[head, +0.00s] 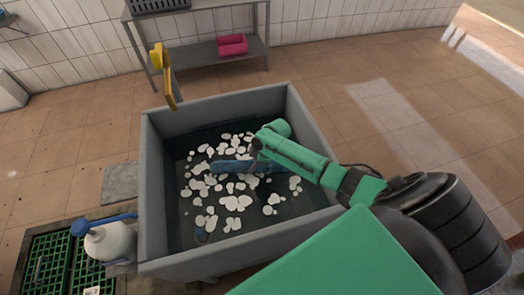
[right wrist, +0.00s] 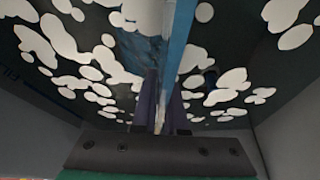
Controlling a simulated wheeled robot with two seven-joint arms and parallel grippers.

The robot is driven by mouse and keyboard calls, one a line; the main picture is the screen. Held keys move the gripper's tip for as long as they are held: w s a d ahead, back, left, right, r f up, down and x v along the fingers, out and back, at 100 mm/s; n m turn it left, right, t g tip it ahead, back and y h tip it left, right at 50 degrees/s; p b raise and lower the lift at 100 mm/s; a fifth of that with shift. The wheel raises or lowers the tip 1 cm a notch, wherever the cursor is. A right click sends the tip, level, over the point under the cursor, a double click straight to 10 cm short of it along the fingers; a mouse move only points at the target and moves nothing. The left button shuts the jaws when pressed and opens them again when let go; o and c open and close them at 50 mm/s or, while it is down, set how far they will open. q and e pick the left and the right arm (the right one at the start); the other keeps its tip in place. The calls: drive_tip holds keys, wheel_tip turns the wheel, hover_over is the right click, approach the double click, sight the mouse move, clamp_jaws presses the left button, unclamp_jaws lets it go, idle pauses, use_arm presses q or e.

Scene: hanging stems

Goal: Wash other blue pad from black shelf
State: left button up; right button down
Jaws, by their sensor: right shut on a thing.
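A blue pad (head: 231,167) lies in the foamy water of the grey basin (head: 148,200). My right gripper (head: 262,158) reaches down into the basin from the right and is shut on the pad's right part. In the right wrist view the pad (right wrist: 181,40) shows as a narrow blue strip running up from between the fingers (right wrist: 163,100), with white foam patches around it. How much of the pad is under water is hard to tell. My left gripper is not in view.
A metal rack (head: 205,55) behind the basin bears a dark crate (head: 160,5) on top and a pink item (head: 232,45) below. A yellow fixture (head: 166,75) stands over the basin's far left rim.

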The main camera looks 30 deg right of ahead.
drive_tip(key=shift+a, duration=0.35)
drive_tip(key=d, duration=0.2)
drive_tip(key=s+d, duration=0.1)
drive_tip(key=d, duration=0.4)
drive_tip(key=shift+s, duration=0.35)
drive_tip(key=a, duration=0.2)
drive_tip(key=w+a, duration=0.1)
drive_tip(key=a, duration=0.4)
drive_tip(key=shift+w+p, duration=0.3)
drive_tip(key=shift+w, duration=0.1)
wheel_tip(320, 180, up, 12)
drive_tip(key=p, duration=1.1)
drive_tip(key=shift+p, duration=0.3)
drive_tip(key=shift+r+b, duration=0.25)
drive_tip(key=shift+b, duration=0.1)
wheel_tip(320, 180, up, 24)
drive_tip(key=shift+f, duration=0.2)
